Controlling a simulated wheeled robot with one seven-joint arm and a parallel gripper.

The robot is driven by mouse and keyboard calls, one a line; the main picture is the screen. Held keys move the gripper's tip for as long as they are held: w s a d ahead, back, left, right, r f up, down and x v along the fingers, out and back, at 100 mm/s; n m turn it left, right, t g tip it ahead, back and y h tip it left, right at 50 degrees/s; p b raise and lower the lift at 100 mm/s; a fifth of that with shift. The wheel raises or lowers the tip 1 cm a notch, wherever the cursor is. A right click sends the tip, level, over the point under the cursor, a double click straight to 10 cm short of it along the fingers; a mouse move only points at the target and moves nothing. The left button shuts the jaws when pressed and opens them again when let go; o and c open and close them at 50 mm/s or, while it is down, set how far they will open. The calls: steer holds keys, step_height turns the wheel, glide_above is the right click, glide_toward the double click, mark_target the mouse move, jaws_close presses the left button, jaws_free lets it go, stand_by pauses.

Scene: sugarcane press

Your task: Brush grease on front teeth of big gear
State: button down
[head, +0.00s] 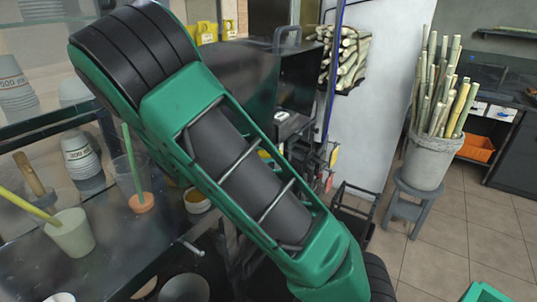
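The dark metal press (246,68) stands behind my green and black arm, which crosses the middle of the picture. My arm covers much of the press, and I cannot make out the big gear or its front teeth. A small bowl (197,203) with yellowish-brown contents sits on the dark counter left of my arm; I cannot tell whether it is grease. No grease brush is clearly identifiable. A wooden handle (29,174) and a thin green stick (132,158) stand at the left. My gripper is not in view.
A pale cup (72,234) and stacked paper cups (82,158) stand on the dark counter (135,262) at left. At right, a bucket of cane (432,160) rests on a grey stool (406,208). A white wall panel (375,100) stands behind. Tiled floor (450,235) is open at lower right.

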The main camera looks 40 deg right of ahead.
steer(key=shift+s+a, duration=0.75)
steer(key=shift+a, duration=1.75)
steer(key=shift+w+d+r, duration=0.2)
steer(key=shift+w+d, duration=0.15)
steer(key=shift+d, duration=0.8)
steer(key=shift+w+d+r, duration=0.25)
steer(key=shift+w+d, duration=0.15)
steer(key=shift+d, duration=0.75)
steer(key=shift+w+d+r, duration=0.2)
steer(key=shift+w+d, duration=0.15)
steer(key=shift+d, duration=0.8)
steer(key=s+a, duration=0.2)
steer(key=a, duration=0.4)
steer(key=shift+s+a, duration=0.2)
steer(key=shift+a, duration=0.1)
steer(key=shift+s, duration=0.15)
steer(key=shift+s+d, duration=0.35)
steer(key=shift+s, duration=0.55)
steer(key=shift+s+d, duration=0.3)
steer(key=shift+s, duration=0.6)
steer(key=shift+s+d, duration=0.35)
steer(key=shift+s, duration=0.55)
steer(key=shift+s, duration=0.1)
